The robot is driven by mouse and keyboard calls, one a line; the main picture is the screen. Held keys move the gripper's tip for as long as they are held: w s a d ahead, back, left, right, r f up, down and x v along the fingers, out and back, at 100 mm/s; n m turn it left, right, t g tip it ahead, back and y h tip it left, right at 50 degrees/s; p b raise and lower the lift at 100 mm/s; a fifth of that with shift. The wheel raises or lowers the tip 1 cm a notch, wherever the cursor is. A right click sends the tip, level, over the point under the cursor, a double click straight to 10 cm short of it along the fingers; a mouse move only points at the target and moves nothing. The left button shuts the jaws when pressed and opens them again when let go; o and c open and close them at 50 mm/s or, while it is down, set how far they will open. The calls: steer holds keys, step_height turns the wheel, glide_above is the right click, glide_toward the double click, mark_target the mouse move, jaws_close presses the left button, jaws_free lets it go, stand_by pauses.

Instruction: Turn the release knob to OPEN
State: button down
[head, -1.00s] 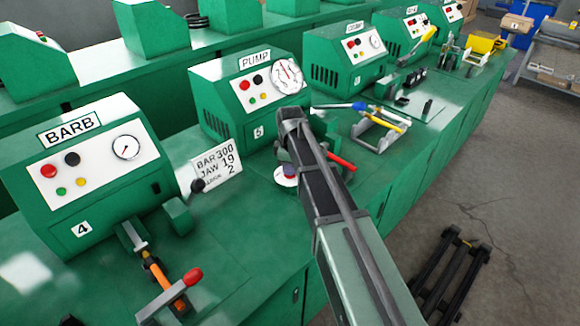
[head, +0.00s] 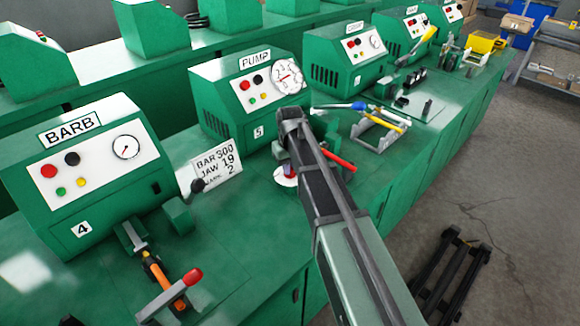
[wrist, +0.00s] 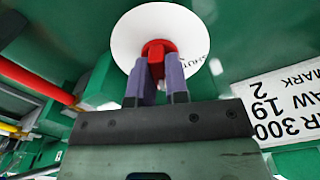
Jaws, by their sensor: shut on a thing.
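The release knob (wrist: 155,51) is red and sits on a round white dial plate (wrist: 130,35) in the wrist view. The letters SHUT show in part at the plate's right edge; no OPEN mark shows. My gripper (wrist: 157,80) has its two purple fingers closed on either side of the knob. In the head view the white dial plate (head: 283,181) shows below the PUMP machine (head: 215,82), with my gripper (head: 289,170) over it. My arm hides most of the knob there.
The PUMP machine has a round gauge (head: 289,76). A card reading BAR 300, JAW 19 (head: 218,165) stands left of the dial. A red-handled bar (head: 338,160) lies close to the right of my arm. The BARB machine (head: 85,175) stands at left.

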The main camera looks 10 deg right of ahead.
steer(key=m, duration=0.4)
steer(key=shift+m, duration=0.4)
stand_by(0.4)
steer(key=c, duration=1.1)
jaws_free()
steer(key=shift+r, duration=0.1)
step_height(320, 180, up, 11)
steer(key=p, duration=1.1)
steer(key=shift+f, duration=0.2)
